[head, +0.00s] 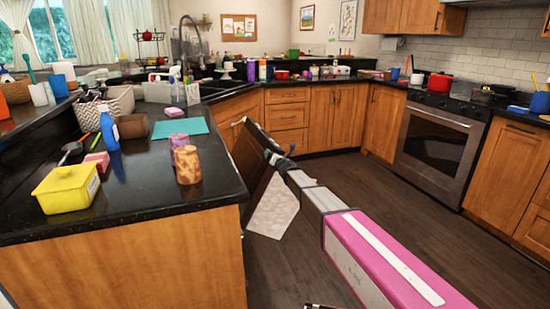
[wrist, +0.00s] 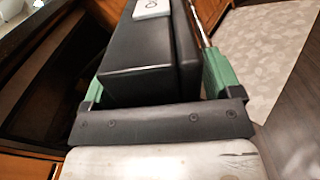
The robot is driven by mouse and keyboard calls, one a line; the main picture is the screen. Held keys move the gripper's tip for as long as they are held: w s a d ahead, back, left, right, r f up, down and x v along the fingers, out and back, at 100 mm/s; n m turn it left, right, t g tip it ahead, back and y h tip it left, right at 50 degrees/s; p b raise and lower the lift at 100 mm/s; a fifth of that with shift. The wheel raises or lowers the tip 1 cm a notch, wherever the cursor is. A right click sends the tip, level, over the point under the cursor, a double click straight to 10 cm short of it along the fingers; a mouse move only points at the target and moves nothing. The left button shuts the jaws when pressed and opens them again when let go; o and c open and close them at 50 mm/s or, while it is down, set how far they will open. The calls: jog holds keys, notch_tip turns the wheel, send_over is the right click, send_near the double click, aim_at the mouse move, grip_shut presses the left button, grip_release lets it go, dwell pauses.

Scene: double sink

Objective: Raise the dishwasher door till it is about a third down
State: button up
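The dishwasher door (head: 257,148) is a dark panel below the counter, right of the peninsula in the head view. It is partly open and tilted outward, with its upper edge off the cabinet front. My gripper (head: 277,157) is at that free upper edge. In the wrist view the green fingers (wrist: 155,85) stand wide apart, one on each side of a thick black slab with a white label, which looks like the door's edge (wrist: 150,50). The slab fills the space between them. The fingertips are hidden behind it. A dark opening (wrist: 60,75) shows to its left.
A pale patterned mat (head: 272,208) lies on the floor beneath the door. The wooden floor (head: 350,170) to the right is clear. The peninsula counter (head: 130,190) holds a yellow container (head: 67,188) and two patterned cups (head: 187,163) near its edge. The oven (head: 437,140) is at the right.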

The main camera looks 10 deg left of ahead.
jog(key=v, duration=1)
jog(key=shift+s+d, duration=0.25)
jog(key=shift+s, duration=0.05)
